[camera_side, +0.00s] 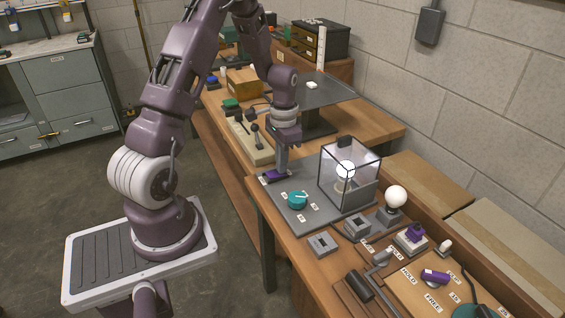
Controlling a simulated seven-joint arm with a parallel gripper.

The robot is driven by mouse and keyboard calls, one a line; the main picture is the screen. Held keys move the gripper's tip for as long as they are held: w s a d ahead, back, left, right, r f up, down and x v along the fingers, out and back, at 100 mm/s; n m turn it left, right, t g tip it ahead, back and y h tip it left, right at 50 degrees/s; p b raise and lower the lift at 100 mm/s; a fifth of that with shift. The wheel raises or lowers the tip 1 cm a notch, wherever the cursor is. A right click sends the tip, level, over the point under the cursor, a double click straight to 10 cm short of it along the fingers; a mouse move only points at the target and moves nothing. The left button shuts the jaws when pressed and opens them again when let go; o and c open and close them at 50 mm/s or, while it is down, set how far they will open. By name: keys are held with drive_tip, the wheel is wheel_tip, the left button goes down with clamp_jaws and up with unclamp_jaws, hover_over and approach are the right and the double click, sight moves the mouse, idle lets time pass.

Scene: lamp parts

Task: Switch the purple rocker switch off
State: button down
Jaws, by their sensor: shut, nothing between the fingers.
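The purple rocker switch (273,177) sits on the far left corner of a grey panel, with small white labels beside it. My gripper (282,169) is shut and points down at the right end of the switch. Its tips are at or just above the switch; I cannot tell whether they touch. The gripper hides part of the switch, and its tilt is too small to read. A bulb (345,169) inside a clear box on the same panel glows white.
A teal knob (297,200) is on the panel near the switch. The clear box (350,190) stands to the right. A beige lever box (250,140) lies behind. A white globe bulb (396,196) and other purple controls (414,233) are at the right.

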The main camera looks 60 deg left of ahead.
drive_tip(key=shift+s+r, duration=0.3)
drive_tip(key=shift+s, duration=0.25)
wheel_tip(320, 180, up, 14)
drive_tip(key=w, duration=0.2)
drive_tip(key=shift+w, duration=0.35)
